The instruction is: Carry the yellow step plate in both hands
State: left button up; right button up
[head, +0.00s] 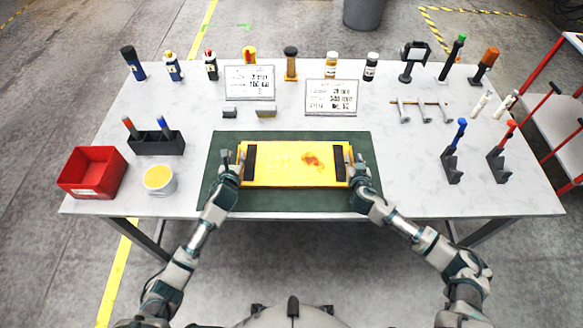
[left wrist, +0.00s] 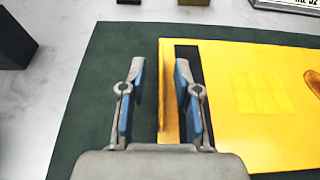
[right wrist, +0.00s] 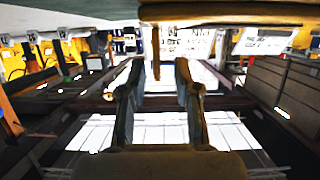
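The yellow step plate (head: 290,165) lies flat on the dark green mat (head: 290,200), with a dark slot at each end and a brown-orange stain right of its middle. My left gripper (head: 232,165) is at the plate's left end. In the left wrist view its fingers (left wrist: 161,95) are apart, one on each side of the plate's narrow end bar, with a gap to the outer finger. My right gripper (head: 355,168) is at the plate's right end. In the right wrist view its fingers (right wrist: 160,90) are apart, with a thin yellow-brown edge between or beyond them.
A red bin (head: 93,172), a yellow-topped tub (head: 159,180) and a dark tool holder (head: 156,143) stand left. Two printed signs (head: 331,97) stand behind the mat. Bottles line the back edge; tool stands (head: 499,165) are at right.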

jog(key=shift+a, duration=0.1)
pick_arm(q)
jog(key=shift+s, duration=0.25)
pick_arm(e)
jog(key=shift+s, duration=0.35)
pick_arm(q)
jog(key=v, duration=1.1)
pick_arm(e)
jog(key=v, duration=1.1)
jog(key=shift+r, duration=0.15)
pick_arm(q)
jog(key=shift+s, duration=0.25)
pick_arm(e)
jog(key=shift+s, duration=0.15)
